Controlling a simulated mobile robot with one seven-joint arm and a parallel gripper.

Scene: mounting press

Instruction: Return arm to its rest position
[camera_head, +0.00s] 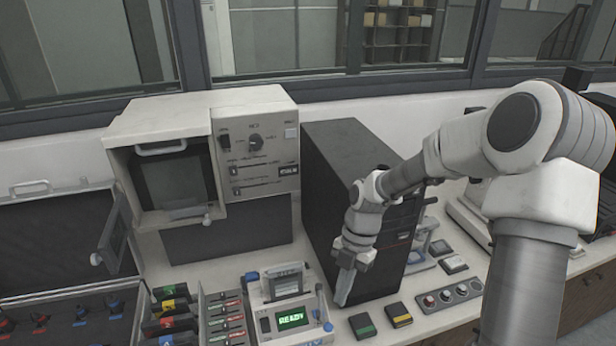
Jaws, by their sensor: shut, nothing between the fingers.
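My gripper (345,287) is at the end of my white and grey arm, which reaches in from the right. It points down and is shut, with nothing seen between the fingers. It hangs in front of the black computer tower (345,165), to the right of a small device (290,312) with a green "READY" screen. I cannot tell whether the fingertips touch the bench. My arm's forearm hides part of the tower's right side.
A cream machine (255,150) with an open chamber stands at the back left. An open case (60,250) is at far left, beside colored cartridges (170,305). Two small dark blocks (362,325) and a knob panel (450,295) lie near the front edge. Windows line the back wall.

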